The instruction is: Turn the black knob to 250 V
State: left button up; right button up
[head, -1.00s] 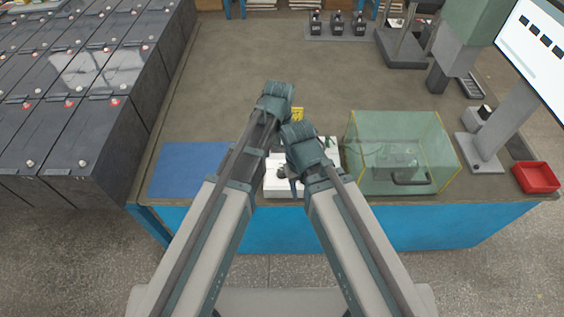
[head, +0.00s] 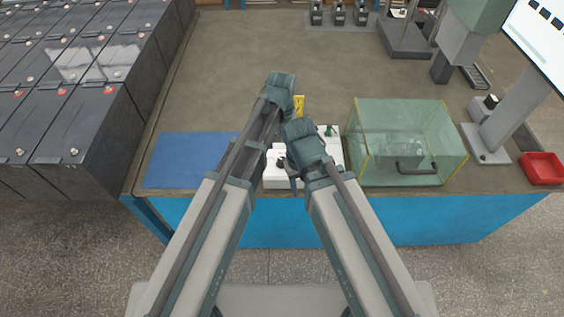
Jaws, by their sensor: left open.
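A white instrument (head: 276,181) lies at the front edge of the bench, largely covered by my two arms. A small dark shape shows on its top between the arms; I cannot tell whether it is the black knob or a fingertip. The knob's pointer and scale cannot be read. My left gripper (head: 287,167) is over the instrument, beside that dark shape, and open. Whether its fingers are around the knob or only above it is hidden. My right arm's wrist (head: 304,146) covers the instrument's right part; its gripper is hidden behind the arm.
A blue mat (head: 187,160) lies left of the instrument. A clear box with yellow edges (head: 405,120) stands close on its right. A yellow item (head: 299,104) stands just behind. A red tray (head: 542,168) is at the far right. The bench's middle is bare.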

aim_at(282, 159)
pick_arm(q)
notch_tip(282, 159, down, 8)
jog(key=b, duration=0.7)
grip_shut()
